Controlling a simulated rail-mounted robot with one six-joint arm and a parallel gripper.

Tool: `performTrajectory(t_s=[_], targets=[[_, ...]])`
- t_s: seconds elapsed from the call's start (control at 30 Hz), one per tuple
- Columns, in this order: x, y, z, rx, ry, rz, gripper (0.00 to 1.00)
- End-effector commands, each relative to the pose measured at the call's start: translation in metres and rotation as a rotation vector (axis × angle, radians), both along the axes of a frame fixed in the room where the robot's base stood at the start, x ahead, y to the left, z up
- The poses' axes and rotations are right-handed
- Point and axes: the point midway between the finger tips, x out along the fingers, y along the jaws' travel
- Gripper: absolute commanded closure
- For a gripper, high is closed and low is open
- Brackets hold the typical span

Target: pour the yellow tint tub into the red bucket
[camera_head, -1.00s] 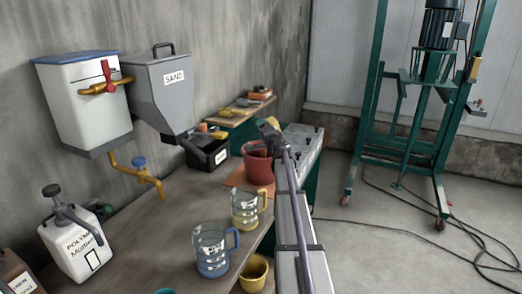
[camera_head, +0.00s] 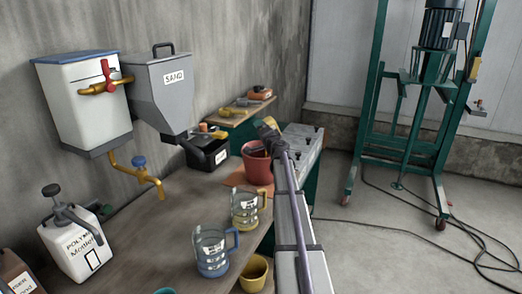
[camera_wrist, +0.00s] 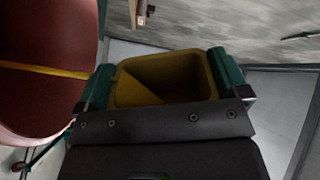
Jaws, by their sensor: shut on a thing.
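The yellow tint tub (camera_wrist: 165,80) is held between the green fingers of my gripper (camera_wrist: 162,85) in the wrist view. I look into its open mouth; a lighter yellow wedge shows inside. In the head view the tub (camera_head: 271,122) is a small yellow patch at my gripper (camera_head: 267,131), above the red bucket's rim. The red bucket (camera_head: 257,168) stands on the bench's far end. In the wrist view the bucket (camera_wrist: 40,28) is close at left, its opening facing me. A yellow band crosses its inside; I cannot tell whether it is tint or a stick.
A black bin (camera_head: 206,155) stands left of the bucket. A yellow-handled jug (camera_head: 246,208) and a blue-handled jug (camera_head: 211,252) stand nearer on the bench. The sand hopper (camera_head: 173,95) hangs on the wall. A green mixer stand (camera_head: 414,150) is at right on open floor.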

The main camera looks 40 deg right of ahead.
Motion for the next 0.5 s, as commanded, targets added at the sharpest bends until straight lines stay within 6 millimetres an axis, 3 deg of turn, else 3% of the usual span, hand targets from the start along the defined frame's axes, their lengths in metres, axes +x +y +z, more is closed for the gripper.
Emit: performTrajectory(t_s=[0.5], targets=[[0.0006,0.0023,-0.0011,-0.054,0.018,0.000,0.33]])
